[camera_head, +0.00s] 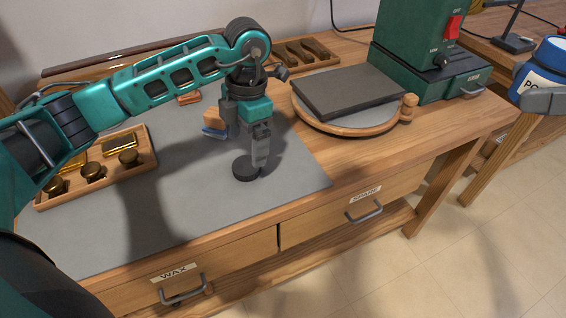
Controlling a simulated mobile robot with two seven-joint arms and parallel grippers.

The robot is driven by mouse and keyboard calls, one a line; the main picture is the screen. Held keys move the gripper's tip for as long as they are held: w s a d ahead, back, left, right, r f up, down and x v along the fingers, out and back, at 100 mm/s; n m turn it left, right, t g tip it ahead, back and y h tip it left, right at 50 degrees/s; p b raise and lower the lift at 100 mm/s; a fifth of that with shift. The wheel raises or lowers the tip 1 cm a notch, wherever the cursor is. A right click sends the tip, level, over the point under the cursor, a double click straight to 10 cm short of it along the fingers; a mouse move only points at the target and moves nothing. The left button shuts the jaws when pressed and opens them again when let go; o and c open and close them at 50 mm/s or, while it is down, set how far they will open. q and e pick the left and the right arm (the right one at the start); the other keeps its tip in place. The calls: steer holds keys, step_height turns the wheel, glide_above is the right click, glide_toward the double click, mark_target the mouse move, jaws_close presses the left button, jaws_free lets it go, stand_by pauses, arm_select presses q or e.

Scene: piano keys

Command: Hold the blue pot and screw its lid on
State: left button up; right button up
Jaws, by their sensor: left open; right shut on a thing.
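The blue pot (544,62) is at the far right, partly cut off by the picture edge. It has a white label with dark letters, partly hidden. My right gripper (543,100) is shut on it and holds it off to the right of the bench. A black round disc (243,171), which looks like the lid, lies flat on the grey mat. My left gripper (259,165) points down with its fingertips at the disc's right part. It is open; I cannot tell whether a finger touches the disc.
A wooden tray (148,178) with brass-topped pieces stands at left on the grey mat (190,220). A small wood-and-blue object (211,130) lies behind my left gripper. A round board with a dark slab (348,90) and a green machine (415,45) stand at the back right.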

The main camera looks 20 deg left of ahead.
mark_target(246, 165)
arm_select(q)
steer(key=f, duration=0.5)
steer(key=shift+s, duration=0.35)
steer(key=shift+c, duration=0.3)
steer(key=c, duration=1)
arm_select(e)
steer(key=shift+r+p, duration=0.3)
steer(key=shift+r, duration=0.05)
arm_select(q)
step_height(246, 165, up, 10)
steer(key=shift+f, duration=0.1)
steer(key=shift+c, duration=0.2)
